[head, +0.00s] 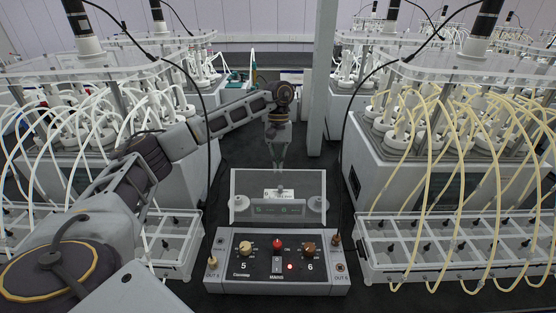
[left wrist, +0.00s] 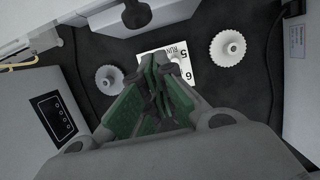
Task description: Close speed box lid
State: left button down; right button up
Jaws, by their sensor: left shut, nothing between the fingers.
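The speed box (head: 227,278) stands on the dark surface in the front middle of the head view, with knobs, a red button and a lit red light on its panel. Its clear lid (head: 300,181) stands raised at the back edge of the box. My left gripper (head: 279,164) is shut and empty, pointing down at the lid's top edge from behind; I cannot tell whether it touches. In the left wrist view the shut green-padded fingers (left wrist: 163,70) partly hide a white label card (left wrist: 178,58). The lid is not clear there. My right gripper is not in view.
A reactor unit with white tubes (head: 75,180) stands left, one with yellow tubes (head: 400,180) right. A compartment tray (head: 385,262) flanks the box at right. Black cables hang at both sides.

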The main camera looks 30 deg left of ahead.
pick_arm(q)
jog(key=shift+s+d+r, duration=0.5)
jog(key=shift+s+r, duration=0.2)
jog(key=shift+s, duration=0.15)
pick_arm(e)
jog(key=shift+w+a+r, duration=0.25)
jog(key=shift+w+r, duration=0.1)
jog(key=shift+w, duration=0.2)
pick_arm(q)
jog(key=shift+w, duration=0.1)
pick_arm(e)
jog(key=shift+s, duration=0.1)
